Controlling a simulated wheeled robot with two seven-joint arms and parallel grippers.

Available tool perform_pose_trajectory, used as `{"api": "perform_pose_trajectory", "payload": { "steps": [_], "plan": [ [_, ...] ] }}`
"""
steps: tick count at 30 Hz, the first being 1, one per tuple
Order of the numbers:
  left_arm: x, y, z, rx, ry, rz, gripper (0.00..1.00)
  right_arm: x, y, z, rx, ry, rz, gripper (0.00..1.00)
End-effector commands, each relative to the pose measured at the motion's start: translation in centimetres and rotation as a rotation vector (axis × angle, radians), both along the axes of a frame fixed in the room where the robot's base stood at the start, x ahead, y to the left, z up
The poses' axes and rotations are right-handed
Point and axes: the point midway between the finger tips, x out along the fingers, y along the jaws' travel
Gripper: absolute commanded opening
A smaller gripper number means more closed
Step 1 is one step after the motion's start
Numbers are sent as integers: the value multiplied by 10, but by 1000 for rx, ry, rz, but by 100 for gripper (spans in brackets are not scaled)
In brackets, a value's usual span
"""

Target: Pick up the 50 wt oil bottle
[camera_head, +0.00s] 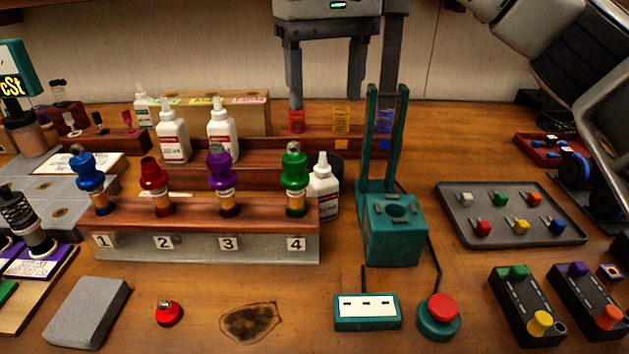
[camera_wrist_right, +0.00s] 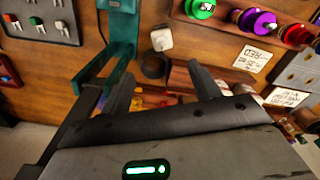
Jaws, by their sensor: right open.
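Several white oil bottles with pointed caps and red-and-white labels are in the head view: one (camera_head: 173,138) and another (camera_head: 221,126) behind the numbered stand, one (camera_head: 143,106) farther back left, and one (camera_head: 323,190) at the stand's right end. The label text is too small to tell which is 50 wt. A white bottle top (camera_wrist_right: 162,39) shows in the wrist view beyond the fingers. My right gripper (camera_head: 327,88) is open and empty, above the back rack and behind the green press; it also shows in the wrist view (camera_wrist_right: 160,88). My left gripper is out of view.
The numbered stand (camera_head: 200,249) holds blue, red, purple and green capped shocks. The tall green press (camera_head: 394,240) stands right of the nearest bottle. A rack with coloured springs (camera_head: 341,121) lies below my right gripper. A grey parts tray (camera_head: 455,222) is at right.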

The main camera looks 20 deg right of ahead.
Motion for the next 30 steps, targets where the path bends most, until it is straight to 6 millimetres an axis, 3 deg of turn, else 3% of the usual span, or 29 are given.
{"api": "perform_pose_trajectory", "payload": {
  "steps": [1, 4, 9, 20, 30],
  "plan": [
    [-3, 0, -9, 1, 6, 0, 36, -1, 0, -18, 1, 5, 2, 62],
    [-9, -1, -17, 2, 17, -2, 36, -1, 0, -40, 1, 6, 3, 62],
    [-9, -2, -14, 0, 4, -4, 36, -1, 0, -71, 1, 3, 1, 62],
    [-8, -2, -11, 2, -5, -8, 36, 0, 1, -97, 1, 2, 0, 62],
    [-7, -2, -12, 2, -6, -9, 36, -1, 5, -141, 1, 1, 0, 62]
  ]
}}
